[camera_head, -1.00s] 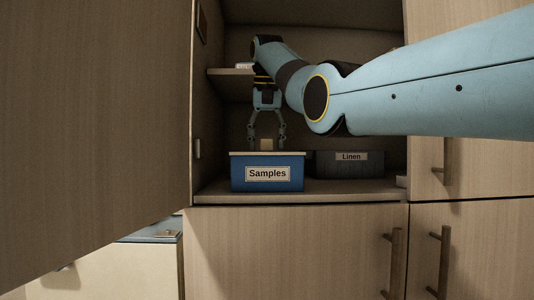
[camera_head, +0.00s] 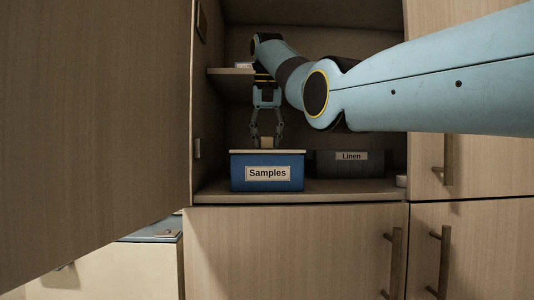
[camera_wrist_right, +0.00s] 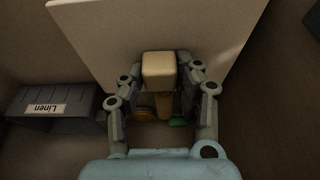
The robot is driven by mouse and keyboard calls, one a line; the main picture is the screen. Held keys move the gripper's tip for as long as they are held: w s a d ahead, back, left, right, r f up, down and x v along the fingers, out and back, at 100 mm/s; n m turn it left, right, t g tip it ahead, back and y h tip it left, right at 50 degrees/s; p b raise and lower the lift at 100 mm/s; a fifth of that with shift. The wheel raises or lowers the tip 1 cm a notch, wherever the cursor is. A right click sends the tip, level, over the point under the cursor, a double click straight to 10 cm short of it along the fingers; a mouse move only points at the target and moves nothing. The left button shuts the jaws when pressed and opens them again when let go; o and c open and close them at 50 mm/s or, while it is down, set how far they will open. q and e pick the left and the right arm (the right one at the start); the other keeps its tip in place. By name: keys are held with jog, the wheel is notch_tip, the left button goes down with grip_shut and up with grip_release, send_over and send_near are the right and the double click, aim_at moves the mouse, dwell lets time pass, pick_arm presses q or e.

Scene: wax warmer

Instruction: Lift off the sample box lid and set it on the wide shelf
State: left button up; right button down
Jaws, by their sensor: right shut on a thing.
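The blue sample box (camera_head: 267,183), labelled "Samples", stands at the front left of the cabinet floor (camera_head: 340,192). A block-shaped handle (camera_head: 266,143) rises from the lid. My right gripper (camera_head: 267,140) points down and is shut on this handle. In the right wrist view the handle (camera_wrist_right: 158,70) sits between the fingers (camera_wrist_right: 160,85), in front of the broad pale lid (camera_wrist_right: 100,35). My left gripper is out of view. I cannot tell which board is the wide shelf.
A dark grey bin (camera_head: 350,168) labelled "Linen" stands close to the right of the sample box. A short shelf (camera_head: 230,71) with a small label juts from the left wall above. The open cabinet door (camera_head: 95,120) fills the left side.

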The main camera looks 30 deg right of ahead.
jog(key=shift+r, duration=0.2)
jog(key=shift+r, duration=2.05)
